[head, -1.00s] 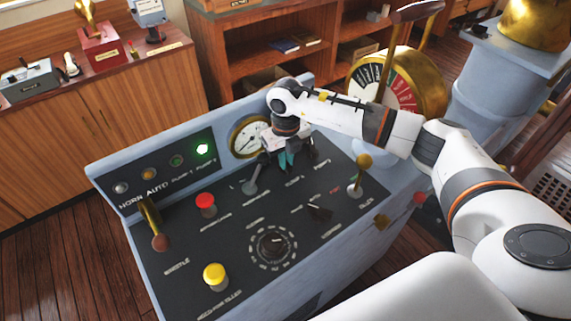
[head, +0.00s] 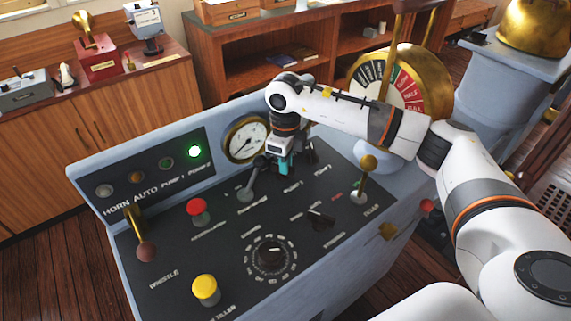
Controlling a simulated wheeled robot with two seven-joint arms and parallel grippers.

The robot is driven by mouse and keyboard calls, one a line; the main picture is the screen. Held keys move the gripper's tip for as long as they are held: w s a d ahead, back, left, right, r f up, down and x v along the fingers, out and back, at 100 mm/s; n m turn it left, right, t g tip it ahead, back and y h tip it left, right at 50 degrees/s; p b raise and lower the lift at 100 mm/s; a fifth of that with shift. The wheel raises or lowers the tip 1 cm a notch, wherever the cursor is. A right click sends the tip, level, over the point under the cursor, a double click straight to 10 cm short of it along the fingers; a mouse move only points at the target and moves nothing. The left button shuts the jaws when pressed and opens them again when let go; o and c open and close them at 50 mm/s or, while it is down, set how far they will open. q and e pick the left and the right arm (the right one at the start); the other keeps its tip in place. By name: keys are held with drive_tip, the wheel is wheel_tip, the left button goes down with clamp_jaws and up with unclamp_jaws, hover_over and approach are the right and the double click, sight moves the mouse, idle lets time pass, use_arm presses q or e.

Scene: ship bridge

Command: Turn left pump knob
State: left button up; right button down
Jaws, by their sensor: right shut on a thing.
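The blue-grey console (head: 103,244) has a black sloped top with labelled controls. My right gripper (head: 284,170) reaches down over its back middle, beside the round gauge. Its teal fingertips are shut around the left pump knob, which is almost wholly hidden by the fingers. The right pump knob (head: 311,152) is a dark knob just to the right of the gripper, partly hidden behind it. My left gripper is not in view.
A grey lever (head: 247,191) stands close left of the gripper, and a brass-knobbed lever (head: 361,178) stands to the right. A round gauge (head: 245,139), a lit green lamp (head: 194,152), a red button (head: 196,207), a yellow button (head: 206,288) and a dial (head: 271,252) are also on the console.

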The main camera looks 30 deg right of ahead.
drive_tip(key=shift+w+r, duration=0.1)
idle(0.3)
drive_tip(key=c, duration=1.5)
unclamp_jaws()
drive_tip(key=shift+o, duration=0.2)
wheel_tip(320, 180, up, 12)
drive_tip(key=b, duration=0.2)
